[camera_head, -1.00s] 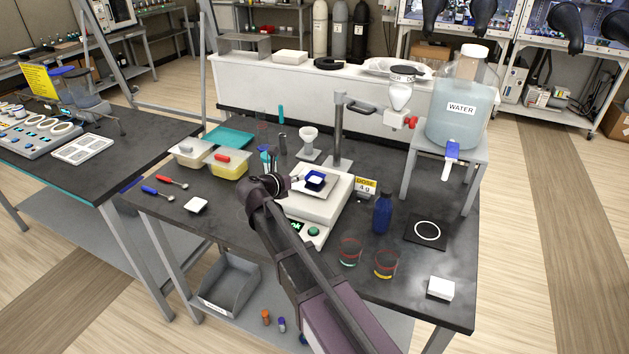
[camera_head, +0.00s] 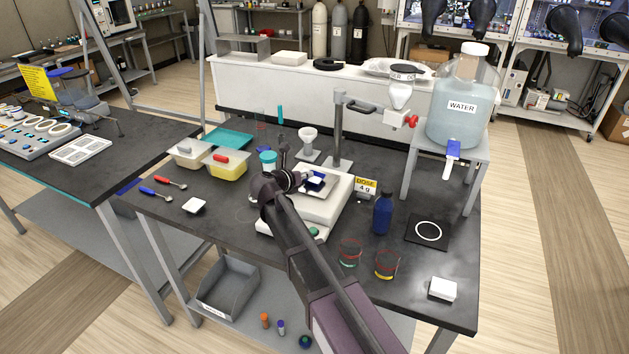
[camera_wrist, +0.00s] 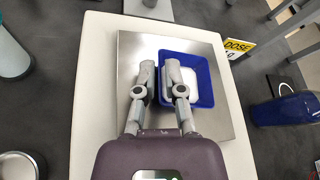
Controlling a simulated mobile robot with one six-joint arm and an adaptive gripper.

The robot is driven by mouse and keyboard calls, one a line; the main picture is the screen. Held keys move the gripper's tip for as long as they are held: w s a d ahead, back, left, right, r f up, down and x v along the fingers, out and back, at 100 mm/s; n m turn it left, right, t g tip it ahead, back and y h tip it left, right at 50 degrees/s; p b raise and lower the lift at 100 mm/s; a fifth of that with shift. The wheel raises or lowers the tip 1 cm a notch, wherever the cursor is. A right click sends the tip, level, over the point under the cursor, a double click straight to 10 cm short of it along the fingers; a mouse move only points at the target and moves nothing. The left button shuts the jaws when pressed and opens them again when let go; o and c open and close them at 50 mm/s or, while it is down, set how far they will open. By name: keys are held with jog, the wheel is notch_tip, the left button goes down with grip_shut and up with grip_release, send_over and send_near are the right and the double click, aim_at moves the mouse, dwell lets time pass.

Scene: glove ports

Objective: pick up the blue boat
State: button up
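The blue boat (camera_wrist: 206,84) is a small square tray holding white material, resting on the steel pan (camera_wrist: 128,50) of the white balance (camera_wrist: 94,80). In the head view the boat (camera_head: 317,178) is partly hidden by my gripper. My gripper (camera_wrist: 160,72) is over the boat's left side in the wrist view, with a narrow gap between its fingers. One finger is left of the boat's left wall and the other is over its inside. The wall shows between them, and I see no clear grip on it.
A yellow DOSE sign (camera_head: 366,186) and a blue bottle (camera_head: 382,214) stand right of the balance. A dispenser stand (camera_head: 340,130) rises behind it. A teal-capped container (camera_head: 268,160) and a yellow tub (camera_head: 226,168) are to the left. Two beakers (camera_head: 349,253) stand in front.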

grip_shut()
jog(key=shift+r, duration=0.15)
notch_tip(320, 180, up, 3)
jog(key=p, duration=0.3)
jog(key=shift+r+p, duration=0.2)
jog(key=shift+p, duration=0.2)
jog(key=s+a+r+p, duration=0.1)
jog(key=s+a, duration=0.1)
jog(key=s, duration=1.4)
jog(key=shift+r, duration=0.15)
